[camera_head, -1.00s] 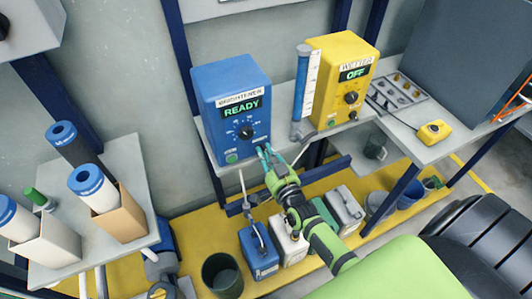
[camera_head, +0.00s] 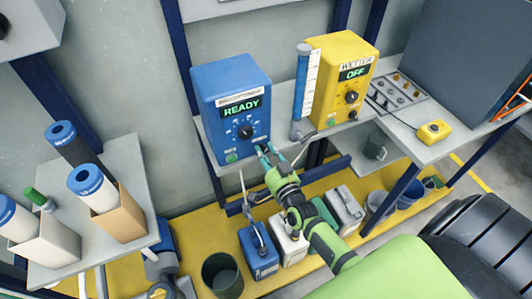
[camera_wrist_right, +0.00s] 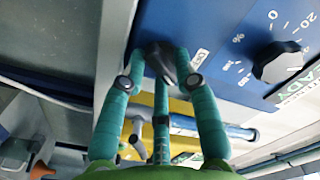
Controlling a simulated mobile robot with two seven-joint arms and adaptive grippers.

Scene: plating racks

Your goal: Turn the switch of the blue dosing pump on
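The blue dosing pump (camera_head: 232,90) stands on a shelf, with a "BRIGHTENER" label, a lit display reading READY and a black dial. Its dark switch (camera_wrist_right: 161,62) is at the lower right of the front, largely hidden by my fingers in the head view. My right gripper (camera_head: 264,147) is at that corner. In the right wrist view its teal fingertips (camera_wrist_right: 160,55) are apart, one on either side of the switch; whether they touch it is unclear. My left gripper is not in view.
A yellow pump (camera_head: 343,80) with an OFF display stands to the right, beside a clear-and-blue measuring tube (camera_head: 302,92). A hose runs near my right gripper. Several canisters stand on the yellow floor platform below. A side shelf (camera_head: 85,250) at left holds filter cartridges.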

